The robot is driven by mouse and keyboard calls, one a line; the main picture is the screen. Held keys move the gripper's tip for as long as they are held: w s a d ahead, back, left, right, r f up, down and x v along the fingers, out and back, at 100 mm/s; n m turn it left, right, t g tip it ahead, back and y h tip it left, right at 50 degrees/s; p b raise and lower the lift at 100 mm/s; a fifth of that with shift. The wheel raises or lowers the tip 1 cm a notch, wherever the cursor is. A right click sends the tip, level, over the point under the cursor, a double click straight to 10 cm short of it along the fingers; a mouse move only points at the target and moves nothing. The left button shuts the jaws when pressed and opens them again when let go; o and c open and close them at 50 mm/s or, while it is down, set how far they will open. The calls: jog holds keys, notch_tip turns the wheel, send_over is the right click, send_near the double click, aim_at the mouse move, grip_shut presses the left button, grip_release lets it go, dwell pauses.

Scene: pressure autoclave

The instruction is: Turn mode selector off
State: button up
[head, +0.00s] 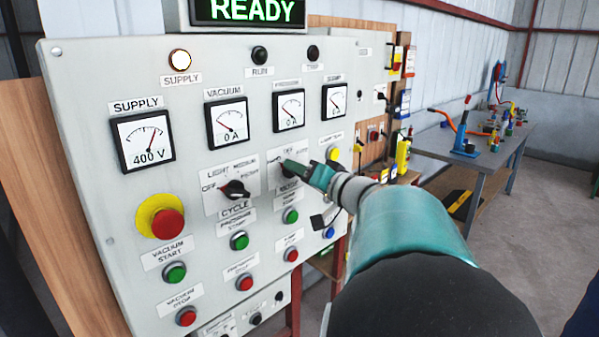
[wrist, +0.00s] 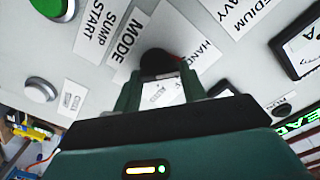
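The mode selector is a black rotary knob (wrist: 157,63) below the word MODE in the wrist view, with a HAND label beside it and a red mark at its edge. My gripper (wrist: 160,80) reaches up to it, with one green finger on each side of the knob. Whether the fingers press on it or only stand around it cannot be told. In the head view my gripper (head: 290,168) is at the panel (head: 120,82), right of the cycle selector (head: 235,189), and mostly covers the mode selector. The knob's exact setting is hidden.
Close around are green buttons (head: 239,240), red buttons (head: 291,254) and a red emergency stop (head: 167,223) on a yellow ring. Gauges (head: 226,121) sit above. A lit READY display (head: 248,11) tops the panel. A workbench (head: 475,160) stands behind at right.

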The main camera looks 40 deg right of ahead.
jog(key=shift+m, duration=0.3)
jog(key=shift+c, duration=0.3)
jog(key=shift+d+f+m, duration=0.1)
jog(key=shift+d+m, duration=0.05)
jog(key=shift+m, duration=2.2)
jog(key=shift+d+f+m, duration=0.1)
jog(key=shift+d+m, duration=0.05)
jog(key=shift+m, duration=2.2)
jog(key=o, duration=1)
jog(key=shift+s, duration=0.15)
jog(key=s, duration=1.3)
jog(key=shift+s+d, duration=0.15)
jog(key=shift+s, duration=0.15)
